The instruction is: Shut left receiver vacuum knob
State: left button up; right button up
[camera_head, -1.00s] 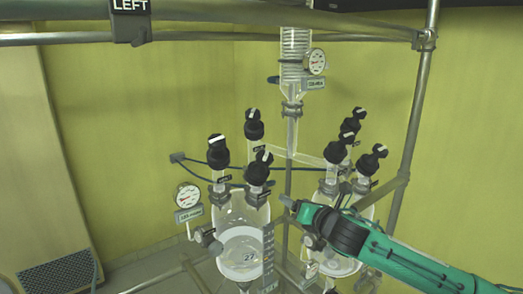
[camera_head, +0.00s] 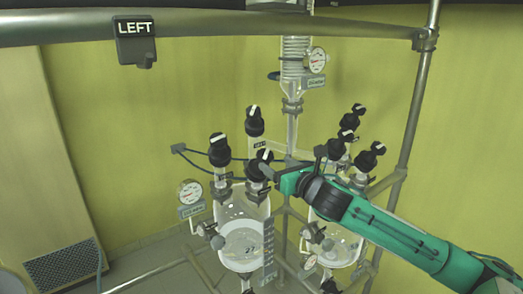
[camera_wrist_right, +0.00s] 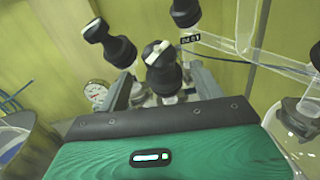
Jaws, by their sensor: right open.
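The left receiver (camera_head: 243,235) is a clear glass vessel holding whitish liquid. Three black valve knobs with white marks stand on its top: a left one (camera_head: 219,147), a back one (camera_head: 254,120) and a front right one (camera_head: 263,163). Their labels are too small to read, so I cannot tell which is the vacuum knob. My right gripper (camera_head: 270,172) is open beside the front right knob; contact is unclear. In the right wrist view several black knobs show beyond my green hand, the nearest (camera_wrist_right: 161,68) upright with a white bar on top. My left gripper is out of view.
The right receiver (camera_head: 335,245) has its own black knobs (camera_head: 370,155) close by my arm. A gauge (camera_head: 190,191) hangs left of the left receiver. A metal rail with a LEFT sign (camera_head: 135,28) crosses above, and a post (camera_head: 410,130) stands right.

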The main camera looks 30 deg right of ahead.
aim_at(269, 159)
jog(key=w+p, duration=0.3)
jog(key=w, duration=0.4)
jog(key=shift+w+r+p, duration=0.15)
jog(key=shift+w+p, duration=0.05)
jog(key=shift+p, duration=0.2)
jog(key=shift+w, duration=0.7)
jog(key=c, duration=1)
